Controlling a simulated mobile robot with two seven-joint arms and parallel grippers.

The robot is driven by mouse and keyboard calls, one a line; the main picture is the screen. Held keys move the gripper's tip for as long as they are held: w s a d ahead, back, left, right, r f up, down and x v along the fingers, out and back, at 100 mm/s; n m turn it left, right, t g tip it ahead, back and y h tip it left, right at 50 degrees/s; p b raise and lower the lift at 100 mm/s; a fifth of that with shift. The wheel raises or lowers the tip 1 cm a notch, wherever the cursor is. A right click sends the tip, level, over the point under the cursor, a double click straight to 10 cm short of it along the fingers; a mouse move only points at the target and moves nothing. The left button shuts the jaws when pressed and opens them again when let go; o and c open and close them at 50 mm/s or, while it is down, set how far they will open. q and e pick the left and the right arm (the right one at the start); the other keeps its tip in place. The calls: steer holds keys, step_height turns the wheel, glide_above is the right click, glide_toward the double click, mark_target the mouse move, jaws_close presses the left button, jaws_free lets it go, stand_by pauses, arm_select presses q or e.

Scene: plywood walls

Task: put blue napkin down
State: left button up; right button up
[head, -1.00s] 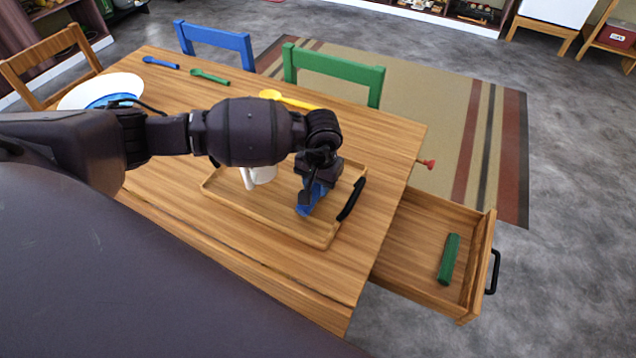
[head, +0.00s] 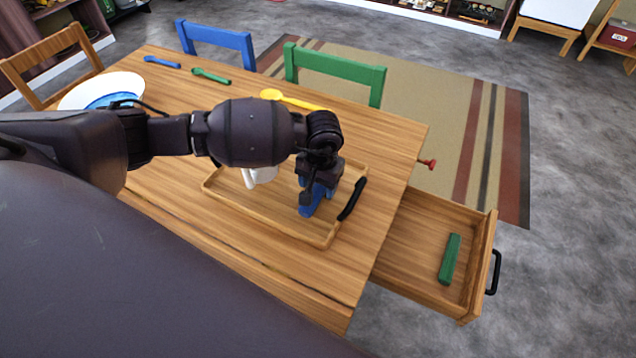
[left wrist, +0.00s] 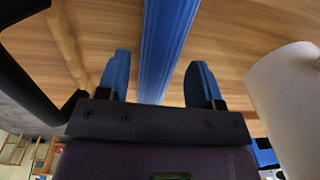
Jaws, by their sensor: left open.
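The blue napkin (left wrist: 165,45) is a long folded strip. In the left wrist view it lies on the wooden surface between my left gripper's two blue-tipped fingers, with a gap on each side. My left gripper (left wrist: 159,82) is open around it. In the head view the left gripper (head: 317,192) is low over the right part of the wooden tray (head: 270,228), beside its black handle. The napkin is mostly hidden there by the blue fingers. My right gripper is in neither view.
A white cup (head: 262,175) stands on the tray, left of the gripper. The open drawer (head: 415,235) at right holds a green napkin (head: 450,258). A yellow spoon (head: 290,100), a green spoon (head: 210,76) and a blue spoon (head: 161,62) lie along the table's far side.

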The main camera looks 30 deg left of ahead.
mark_target(320, 187)
arm_select(q)
step_height(320, 187, up, 12)
steer(key=p, duration=0.1)
steer(key=shift+d, duration=0.35)
stand_by(0.4)
steer(key=shift+s, duration=0.1)
